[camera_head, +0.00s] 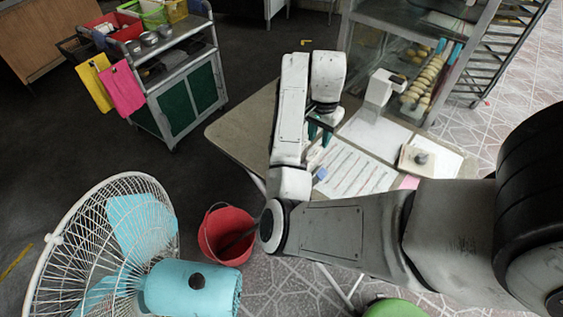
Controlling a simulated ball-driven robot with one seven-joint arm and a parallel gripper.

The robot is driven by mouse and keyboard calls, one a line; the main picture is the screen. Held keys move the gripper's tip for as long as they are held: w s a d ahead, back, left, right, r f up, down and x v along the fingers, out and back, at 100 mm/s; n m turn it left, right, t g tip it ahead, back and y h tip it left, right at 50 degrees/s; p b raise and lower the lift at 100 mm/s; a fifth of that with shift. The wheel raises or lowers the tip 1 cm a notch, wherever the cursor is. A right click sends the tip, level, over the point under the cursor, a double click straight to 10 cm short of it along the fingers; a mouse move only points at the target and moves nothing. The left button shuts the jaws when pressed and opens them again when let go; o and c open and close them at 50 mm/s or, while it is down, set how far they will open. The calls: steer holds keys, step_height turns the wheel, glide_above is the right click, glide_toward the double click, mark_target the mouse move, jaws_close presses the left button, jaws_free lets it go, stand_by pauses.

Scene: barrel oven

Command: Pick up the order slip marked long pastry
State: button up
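Several papers lie on the table (232,128). A printed sheet with rows of coloured lines (357,173) lies in the middle, with a blank white sheet (372,133) behind it. A pink slip (409,182) shows at the front right, partly hidden by my arm. No writing is readable, so I cannot tell which paper is the long pastry slip. My gripper (319,133) is over the table's middle, by the left edge of the papers. My arm partly hides it, and its opening and any held thing are unclear.
A dark grey weight (421,157) sits on a pale pad at right. A white device (379,88) stands at the table's back. A glass case holds pastries (424,82). A trolley (180,95), red bucket (228,236) and fan (190,288) stand left. The table's left end is clear.

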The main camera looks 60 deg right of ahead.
mark_target(312, 154)
steer(key=shift+w+a, duration=0.25)
steer(key=shift+w, duration=0.15)
steer(key=shift+w+f, duration=0.1)
steer(key=shift+f, duration=0.2)
step_height(312, 154, down, 4)
steer(key=shift+w+a+f+b, duration=0.1)
steer(key=shift+f+b, duration=0.1)
steer(key=shift+b, duration=0.6)
steer(key=shift+s+d+f+p, duration=0.1)
steer(key=shift+s+f+p, duration=0.05)
steer(key=shift+f, duration=1.3)
steer(key=shift+s+d+f+p, duration=0.1)
steer(key=shift+s+f+p, duration=0.05)
steer(key=shift+f, duration=1.3)
steer(key=shift+c, duration=0.5)
jaws_close()
